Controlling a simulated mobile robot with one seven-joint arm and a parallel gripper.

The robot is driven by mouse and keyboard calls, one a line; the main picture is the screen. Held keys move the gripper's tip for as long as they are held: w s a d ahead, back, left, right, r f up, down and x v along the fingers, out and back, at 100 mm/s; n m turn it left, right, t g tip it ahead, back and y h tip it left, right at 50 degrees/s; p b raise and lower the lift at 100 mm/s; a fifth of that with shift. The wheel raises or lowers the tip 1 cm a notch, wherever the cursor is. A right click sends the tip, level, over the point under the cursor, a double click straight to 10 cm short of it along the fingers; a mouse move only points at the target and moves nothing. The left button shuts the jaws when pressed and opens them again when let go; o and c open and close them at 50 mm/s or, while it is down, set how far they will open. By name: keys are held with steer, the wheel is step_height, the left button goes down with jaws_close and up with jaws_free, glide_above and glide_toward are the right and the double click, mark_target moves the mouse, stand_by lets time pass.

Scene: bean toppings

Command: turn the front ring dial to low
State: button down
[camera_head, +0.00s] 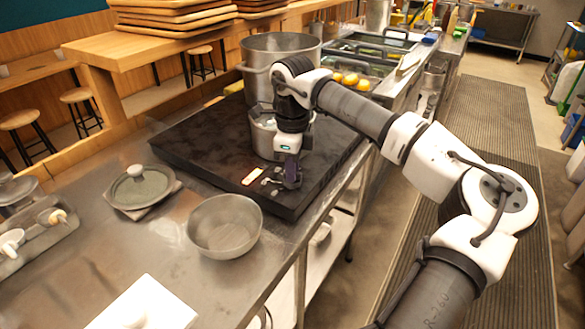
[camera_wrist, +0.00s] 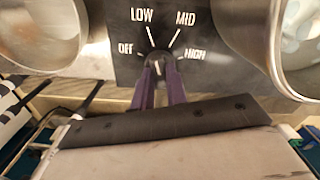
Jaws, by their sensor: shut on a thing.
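The ring dial (camera_wrist: 157,63) is a small dark knob on a black panel, with OFF, LOW, MID and HIGH printed around it in white. The panel belongs to the black cooktop (camera_head: 190,143) on the steel counter. My gripper (camera_wrist: 160,70) has its purple fingers on both sides of the dial and is shut on it. In the head view, my gripper (camera_head: 291,178) is at the cooktop's near right part, beside small knobs. The fingers partly hide the dial. I cannot tell clearly which label its pointer faces.
A large pot (camera_head: 257,57) and a smaller pot (camera_head: 263,134) stand on the cooktop close to my wrist. A metal bowl (camera_head: 224,226) and a lid (camera_head: 141,188) lie on the counter to the left. Round metal rims flank the panel in the wrist view.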

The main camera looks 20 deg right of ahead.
steer(key=shift+n, duration=0.5)
steer(key=c, duration=1.4)
jaws_free()
step_height(320, 180, up, 14)
steer(key=b, duration=0.1)
